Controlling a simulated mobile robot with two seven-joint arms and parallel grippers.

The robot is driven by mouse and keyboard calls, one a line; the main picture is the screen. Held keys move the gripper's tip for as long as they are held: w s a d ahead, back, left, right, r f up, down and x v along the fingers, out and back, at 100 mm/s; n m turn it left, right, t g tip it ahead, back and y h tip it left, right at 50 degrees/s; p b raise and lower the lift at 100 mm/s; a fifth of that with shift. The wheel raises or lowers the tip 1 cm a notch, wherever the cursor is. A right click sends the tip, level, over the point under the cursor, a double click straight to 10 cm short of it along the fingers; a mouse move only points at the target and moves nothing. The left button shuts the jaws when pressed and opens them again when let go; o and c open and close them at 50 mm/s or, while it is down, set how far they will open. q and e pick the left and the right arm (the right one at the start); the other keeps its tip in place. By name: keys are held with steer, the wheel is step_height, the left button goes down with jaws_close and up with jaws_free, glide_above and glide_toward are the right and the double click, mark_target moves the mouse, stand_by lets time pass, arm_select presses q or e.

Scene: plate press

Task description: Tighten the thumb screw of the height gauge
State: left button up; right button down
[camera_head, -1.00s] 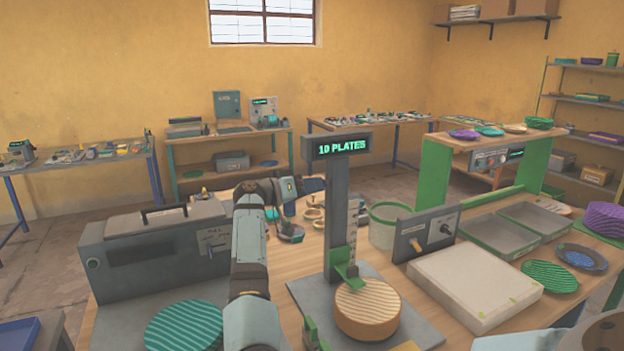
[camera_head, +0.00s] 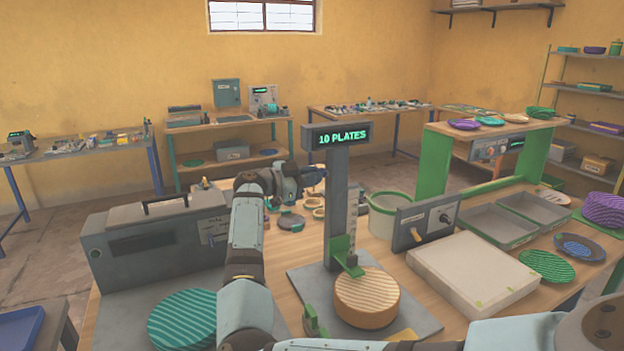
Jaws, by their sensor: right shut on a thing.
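The height gauge (camera_head: 338,210) stands upright on a grey base plate at the middle of the bench, with a lit "10 PLATES" display on top. Its green slide (camera_head: 342,252) sits low on the post, just above a tan ribbed plate stack (camera_head: 366,298). My right arm rises from the bottom and bends right at the wrist. My right gripper (camera_head: 316,178) is shut at the left edge of the post, below the display. It appears to hold the thumb screw, which its fingers hide. My left gripper is out of view.
A grey case (camera_head: 150,248) and a teal ribbed plate (camera_head: 182,318) are left of my arm. A green-rimmed bucket (camera_head: 384,214), a lever panel (camera_head: 428,220), a white slab (camera_head: 472,272) and grey trays (camera_head: 497,226) crowd the bench right of the gauge.

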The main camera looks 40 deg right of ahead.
arm_select(q)
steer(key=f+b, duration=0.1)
steer(key=b, duration=0.1)
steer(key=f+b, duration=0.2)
steer(key=b, duration=0.1)
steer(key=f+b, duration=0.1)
steer(key=b, duration=0.2)
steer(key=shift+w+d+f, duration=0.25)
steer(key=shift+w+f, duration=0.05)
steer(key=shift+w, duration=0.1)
arm_select(e)
steer(key=m, duration=1.3)
steer(key=shift+f, duration=0.1)
arm_select(q)
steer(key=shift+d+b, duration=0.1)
steer(key=shift+b, duration=0.2)
arm_select(e)
steer(key=shift+m, duration=0.3)
steer(key=c, duration=1.2)
jaws_free()
steer(key=v, duration=1.4)
steer(key=shift+r, duration=0.2)
